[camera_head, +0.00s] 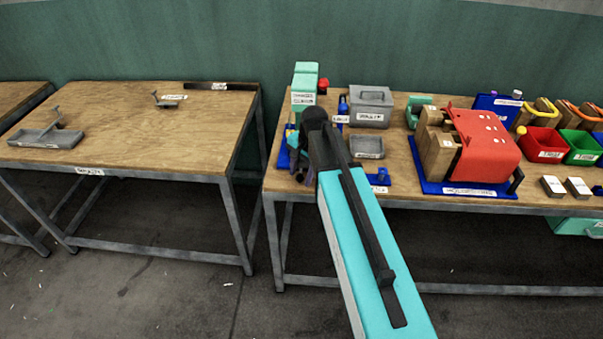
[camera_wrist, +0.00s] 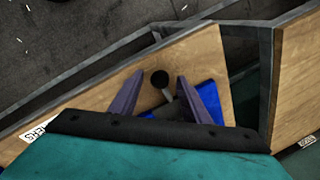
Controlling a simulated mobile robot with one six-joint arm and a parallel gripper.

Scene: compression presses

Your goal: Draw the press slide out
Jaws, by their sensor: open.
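A teal press (camera_head: 304,86) with a white label stands on a blue base (camera_head: 283,158) at the left end of the right-hand bench. My arm hides much of its front. My gripper (camera_head: 300,166) is low in front of the press. In the wrist view my gripper (camera_wrist: 165,86) has its two purple fingers apart. A round black knob (camera_wrist: 160,78) on a short grey stem shows between the fingertips, with visible gaps to both fingers. Part of the blue base (camera_wrist: 207,95) shows beside the fingers. Whether the knob belongs to the slide I cannot tell; the slide itself is hidden.
A grey lidded box (camera_head: 371,107) and a grey tray (camera_head: 367,147) stand right of the press. A red-covered machine (camera_head: 484,142) and coloured bins (camera_head: 543,143) are farther right. A gap separates this bench from the left bench (camera_head: 130,150), which is mostly clear.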

